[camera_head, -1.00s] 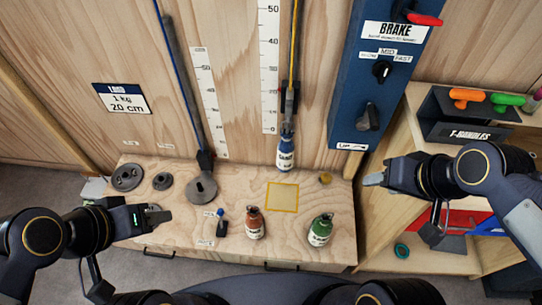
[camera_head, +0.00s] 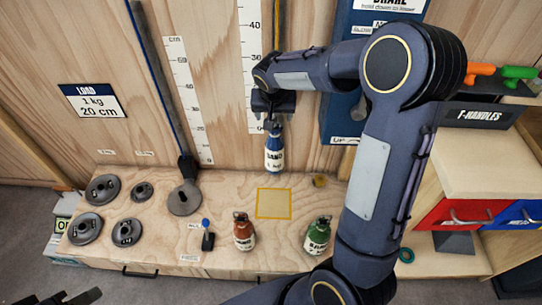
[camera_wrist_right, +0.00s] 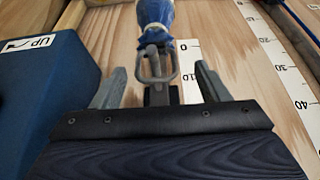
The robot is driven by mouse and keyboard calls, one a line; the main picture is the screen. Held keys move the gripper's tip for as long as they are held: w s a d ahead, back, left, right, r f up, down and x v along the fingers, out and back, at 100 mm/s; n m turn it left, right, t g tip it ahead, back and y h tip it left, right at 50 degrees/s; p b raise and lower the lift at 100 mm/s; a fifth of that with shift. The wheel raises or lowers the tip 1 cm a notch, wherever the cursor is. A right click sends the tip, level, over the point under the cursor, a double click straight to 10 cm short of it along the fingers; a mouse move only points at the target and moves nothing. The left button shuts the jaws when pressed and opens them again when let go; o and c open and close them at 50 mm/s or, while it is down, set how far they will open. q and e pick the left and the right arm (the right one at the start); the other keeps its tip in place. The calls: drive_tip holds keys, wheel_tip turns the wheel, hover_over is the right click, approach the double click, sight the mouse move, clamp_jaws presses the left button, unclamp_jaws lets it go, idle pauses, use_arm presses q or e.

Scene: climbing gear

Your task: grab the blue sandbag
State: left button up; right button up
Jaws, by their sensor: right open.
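The blue sandbag (camera_head: 274,152), with a white label, hangs upright against the wooden wall above the bench. My right gripper (camera_head: 273,108) is just above it and hides its top and part of its yellow rope. In the right wrist view the sandbag (camera_wrist_right: 155,14) is at the top edge, with a metal shackle at its neck (camera_wrist_right: 157,62). My open right gripper (camera_wrist_right: 160,86) has one finger on each side of the shackle, with gaps on both sides. My left gripper (camera_head: 80,298) shows only as a dark tip at the bottom left edge.
A red bag (camera_head: 243,233) and a green bag (camera_head: 318,236) stand on the bench (camera_head: 160,215). Several grey weight discs (camera_head: 103,188) lie at left. A blue brake panel (camera_head: 340,118) stands right of the sandbag, partly behind my right arm. A yellow-outlined square (camera_head: 273,203) is empty.

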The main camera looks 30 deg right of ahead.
sight(275, 144)
drive_tip(key=x, duration=0.4)
drive_tip(key=shift+d+f, duration=0.2)
clamp_jaws()
drive_tip(key=shift+r, duration=0.1)
idle(0.4)
